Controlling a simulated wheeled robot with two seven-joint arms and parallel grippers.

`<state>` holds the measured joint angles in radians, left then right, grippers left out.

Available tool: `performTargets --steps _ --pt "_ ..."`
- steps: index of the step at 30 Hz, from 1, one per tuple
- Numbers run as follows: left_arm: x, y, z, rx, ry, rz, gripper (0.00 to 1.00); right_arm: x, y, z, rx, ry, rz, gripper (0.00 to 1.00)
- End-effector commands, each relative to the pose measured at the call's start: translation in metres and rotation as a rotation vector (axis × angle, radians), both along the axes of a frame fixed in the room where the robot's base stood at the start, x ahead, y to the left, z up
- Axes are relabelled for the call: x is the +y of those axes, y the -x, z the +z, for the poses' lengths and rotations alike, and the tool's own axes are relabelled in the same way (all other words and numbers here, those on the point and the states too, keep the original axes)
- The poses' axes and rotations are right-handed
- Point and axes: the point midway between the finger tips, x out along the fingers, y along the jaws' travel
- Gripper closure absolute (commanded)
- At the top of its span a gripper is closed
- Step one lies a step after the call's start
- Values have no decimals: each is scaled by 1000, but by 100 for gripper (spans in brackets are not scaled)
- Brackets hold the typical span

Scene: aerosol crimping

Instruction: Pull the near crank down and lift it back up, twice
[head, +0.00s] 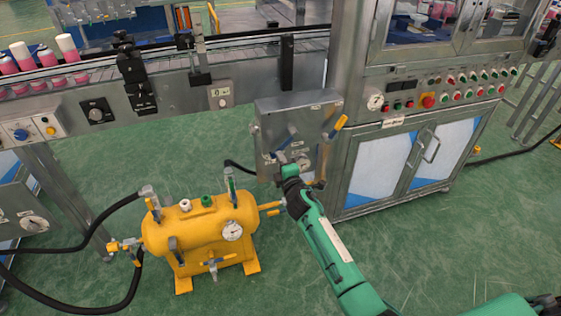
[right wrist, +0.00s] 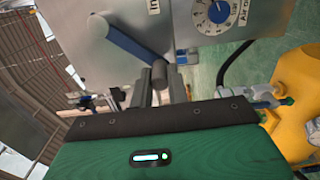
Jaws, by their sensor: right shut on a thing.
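The grey control box (head: 292,112) hangs at the front of the machine. On its face is a crank with a blue arm (head: 284,142); a yellow-handled lever (head: 338,126) stands at its right side. My right gripper (head: 288,164) is at the lower part of the box. In the right wrist view the blue crank arm (right wrist: 125,43) slants down to a dark grip (right wrist: 159,77), and my right gripper's fingers (right wrist: 162,86) are shut on that grip. The fingertips are partly hidden in the head view. My left gripper is not in view.
A yellow tank (head: 196,226) with a gauge and hoses stands on the green floor, left of my right arm. A cabinet with blue-white doors (head: 385,170) and a button panel is at the right. A conveyor with pink cans (head: 68,46) runs behind.

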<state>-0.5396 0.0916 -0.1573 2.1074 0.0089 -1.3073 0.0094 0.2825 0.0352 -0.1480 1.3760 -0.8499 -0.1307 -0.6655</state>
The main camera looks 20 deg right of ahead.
Motion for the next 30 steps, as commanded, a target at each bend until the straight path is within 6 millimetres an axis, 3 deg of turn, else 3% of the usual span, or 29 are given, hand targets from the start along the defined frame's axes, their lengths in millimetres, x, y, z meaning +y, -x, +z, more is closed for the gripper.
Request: performTargets --steps 8,9,12,23,30 --pt "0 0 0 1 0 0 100 -1 1 -3 5 2 -1 100" --pt "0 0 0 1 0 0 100 -1 1 -3 5 2 -1 76" --pt "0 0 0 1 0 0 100 -1 1 -3 4 1 -1 61" --pt "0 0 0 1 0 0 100 -1 5 -2 3 1 0 61" --pt "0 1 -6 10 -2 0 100 -2 39 -2 3 0 0 61"
